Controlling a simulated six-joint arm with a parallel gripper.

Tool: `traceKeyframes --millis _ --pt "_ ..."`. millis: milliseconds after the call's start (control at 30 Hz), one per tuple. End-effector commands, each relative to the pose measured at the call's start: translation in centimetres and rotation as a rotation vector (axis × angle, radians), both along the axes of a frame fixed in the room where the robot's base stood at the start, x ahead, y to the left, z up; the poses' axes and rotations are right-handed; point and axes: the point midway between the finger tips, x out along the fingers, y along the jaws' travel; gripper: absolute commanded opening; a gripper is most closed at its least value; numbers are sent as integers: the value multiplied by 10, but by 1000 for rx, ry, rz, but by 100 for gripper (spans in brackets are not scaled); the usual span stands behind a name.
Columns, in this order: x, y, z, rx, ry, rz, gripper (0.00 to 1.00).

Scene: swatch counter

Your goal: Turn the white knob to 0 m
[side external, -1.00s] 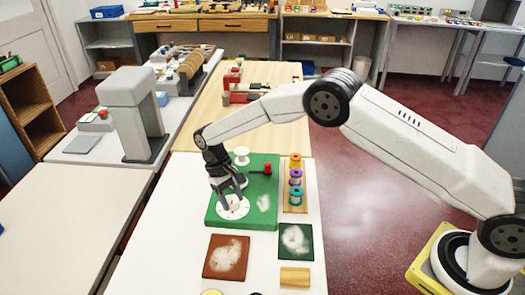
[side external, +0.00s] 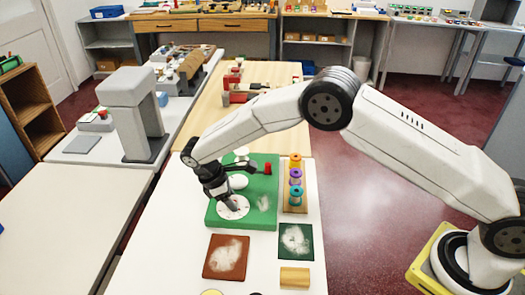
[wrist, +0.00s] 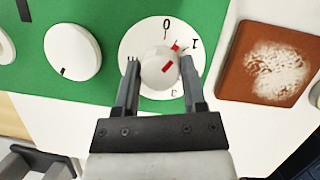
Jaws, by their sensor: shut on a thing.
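The white knob (wrist: 158,72) sits on a round white dial (wrist: 133,42) with printed numbers, on a green board (side external: 263,215). In the wrist view its red mark points up and right, between the 0 and the 1, nearer the 1. My gripper (wrist: 160,80) is shut on the knob, one finger on each side of it. In the side view my gripper (side external: 229,205) reaches down to the dial from above, and the knob is mostly hidden there.
A second white knob (wrist: 72,52) with a black mark is close by on the board. A red-topped lever (side external: 268,168) and a rack of coloured spools (side external: 296,182) stand to the right. Brown (side external: 226,257) and dark green (side external: 296,241) swatches lie in front.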

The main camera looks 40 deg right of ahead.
Motion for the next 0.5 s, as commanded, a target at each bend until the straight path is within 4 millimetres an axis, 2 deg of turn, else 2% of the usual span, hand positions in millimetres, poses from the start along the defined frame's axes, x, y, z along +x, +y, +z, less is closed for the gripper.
traceKeyframes --millis 500 --pt "-2 1 1 0 -1 436 0"
